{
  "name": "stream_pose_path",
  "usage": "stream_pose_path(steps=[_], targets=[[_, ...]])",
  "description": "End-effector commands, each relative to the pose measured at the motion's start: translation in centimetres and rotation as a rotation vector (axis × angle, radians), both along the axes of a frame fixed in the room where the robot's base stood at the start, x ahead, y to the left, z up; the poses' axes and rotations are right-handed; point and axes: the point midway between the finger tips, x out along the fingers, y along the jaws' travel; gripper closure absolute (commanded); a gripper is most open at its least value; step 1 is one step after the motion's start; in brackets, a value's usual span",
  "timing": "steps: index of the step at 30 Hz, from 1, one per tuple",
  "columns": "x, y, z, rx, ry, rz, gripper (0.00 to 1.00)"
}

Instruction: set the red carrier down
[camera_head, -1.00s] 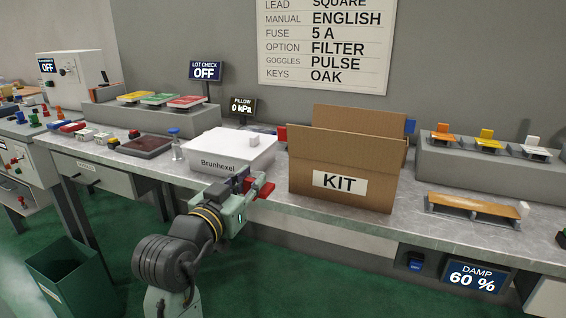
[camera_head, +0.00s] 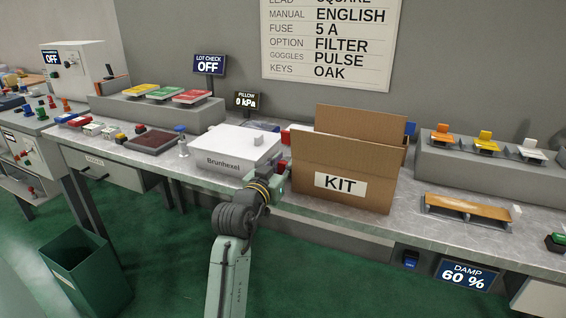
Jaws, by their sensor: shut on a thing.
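My gripper (camera_head: 279,174) is at the bench's front edge, between the white Brunhexel box and the KIT carton, with its back to the camera. It is shut on the red carrier (camera_head: 287,164), of which only a small red part shows past the jaws. The rest of the carrier is hidden by my gripper and the carton. I cannot tell whether the carrier touches the bench.
The open brown KIT carton (camera_head: 300,178) stands just right of my gripper. The white Brunhexel box (camera_head: 212,154) is close on the left. Behind them, several coloured pads stand on grey ledges. Bare bench top (camera_head: 408,192) shows right of the carton.

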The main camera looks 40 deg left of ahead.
Motion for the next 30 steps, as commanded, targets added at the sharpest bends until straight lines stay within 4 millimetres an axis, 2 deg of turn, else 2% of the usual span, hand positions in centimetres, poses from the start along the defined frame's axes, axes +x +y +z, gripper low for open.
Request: stream_pose_path(steps=[11,12,16,27,30], targets=[[0.0,0.0,-0.7,0.002,-0.003,0.000,1.00],[0.0,0.0,-0.7,0.000,-0.002,0.000,0.79],[0.0,0.0,-0.6,0.000,-0.002,0.000,0.71],[-0.1,0.0,0.0,0.001,-0.001,0.000,0.71],[-1.5,-0.3,-0.6,0.000,-0.004,0.000,0.71]])
